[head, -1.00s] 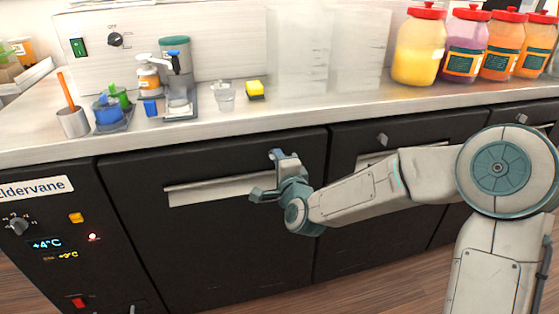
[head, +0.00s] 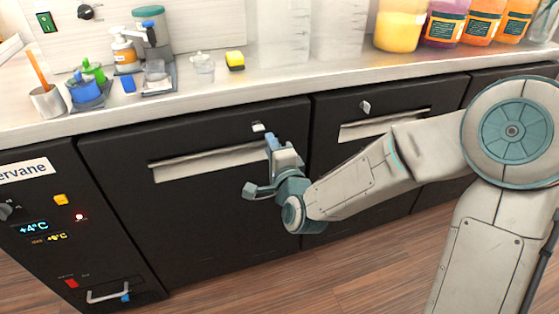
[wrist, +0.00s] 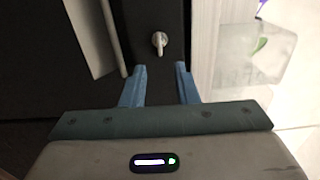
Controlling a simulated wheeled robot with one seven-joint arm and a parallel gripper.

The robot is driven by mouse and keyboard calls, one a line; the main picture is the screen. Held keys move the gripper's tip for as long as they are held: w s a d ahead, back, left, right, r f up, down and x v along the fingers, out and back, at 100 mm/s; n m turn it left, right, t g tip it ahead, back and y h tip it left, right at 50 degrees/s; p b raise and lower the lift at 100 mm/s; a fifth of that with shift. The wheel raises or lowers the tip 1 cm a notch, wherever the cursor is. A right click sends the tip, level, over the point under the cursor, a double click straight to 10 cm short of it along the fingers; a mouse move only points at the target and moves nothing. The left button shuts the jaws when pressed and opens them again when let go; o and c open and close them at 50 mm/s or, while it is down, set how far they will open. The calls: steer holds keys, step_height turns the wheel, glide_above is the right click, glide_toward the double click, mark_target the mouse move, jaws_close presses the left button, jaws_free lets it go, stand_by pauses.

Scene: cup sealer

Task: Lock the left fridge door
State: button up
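The left fridge door (head: 205,215) is a closed black panel with a long pale handle (head: 205,162). Its small metal lock knob (head: 257,127) is near the top right of the door, above the handle's right end. In the wrist view the lock knob (wrist: 159,42) is straight ahead, between and beyond the fingertips. My gripper (head: 259,167) is in front of the door's upper right, just below the knob in the head view. In the wrist view my gripper (wrist: 160,67) is open with nothing between its blue fingers, apart from the knob.
A neighbouring black door has its own handle (head: 385,125) and lock knob (head: 365,107). A control panel (head: 60,230) is at the left. Wooden floor is open below.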

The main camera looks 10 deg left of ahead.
steer(key=b+v, duration=0.4)
steer(key=v, duration=0.2)
stand_by(0.3)
stand_by(0.5)
